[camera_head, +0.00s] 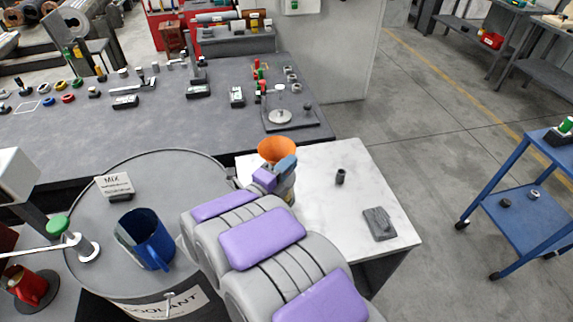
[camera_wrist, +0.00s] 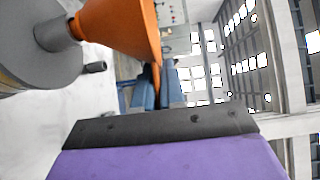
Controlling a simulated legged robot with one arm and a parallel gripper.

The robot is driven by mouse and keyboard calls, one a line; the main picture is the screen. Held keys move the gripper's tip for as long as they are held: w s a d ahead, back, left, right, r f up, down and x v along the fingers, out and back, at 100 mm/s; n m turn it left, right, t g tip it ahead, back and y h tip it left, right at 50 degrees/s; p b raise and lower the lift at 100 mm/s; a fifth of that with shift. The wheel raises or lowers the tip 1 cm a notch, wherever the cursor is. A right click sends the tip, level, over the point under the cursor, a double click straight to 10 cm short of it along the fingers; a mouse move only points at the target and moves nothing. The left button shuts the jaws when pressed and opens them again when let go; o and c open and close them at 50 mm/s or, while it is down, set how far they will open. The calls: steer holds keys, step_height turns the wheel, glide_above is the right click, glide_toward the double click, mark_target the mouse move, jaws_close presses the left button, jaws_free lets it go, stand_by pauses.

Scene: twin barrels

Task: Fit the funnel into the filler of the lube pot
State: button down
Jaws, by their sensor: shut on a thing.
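The orange funnel (camera_head: 277,149) is held upright, wide mouth up, above the white worktop. My gripper (camera_head: 287,164) is shut on its rim; the blue fingers also show in the wrist view (camera_wrist: 165,88). In the wrist view, which is turned sideways, the funnel (camera_wrist: 120,28) points its narrow end at the grey filler (camera_wrist: 55,33) of the lube pot (camera_wrist: 35,65). The narrow end lies at the filler's mouth, but I cannot tell whether it is inside or just in front. In the head view my arm hides most of the pot.
The white worktop (camera_head: 350,210) carries a small dark cylinder (camera_head: 340,176) and a grey plate (camera_head: 379,223), with free room between. A large drum (camera_head: 100,235) with a blue jug (camera_head: 147,239) stands left. A dark bench (camera_head: 60,140) with small parts lies behind.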

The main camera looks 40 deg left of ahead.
steer(key=shift+f+b, duration=0.3)
steer(key=shift+f, duration=0.15)
steer(key=c, duration=1.1)
jaws_free()
steer(key=shift+c, duration=0.2)
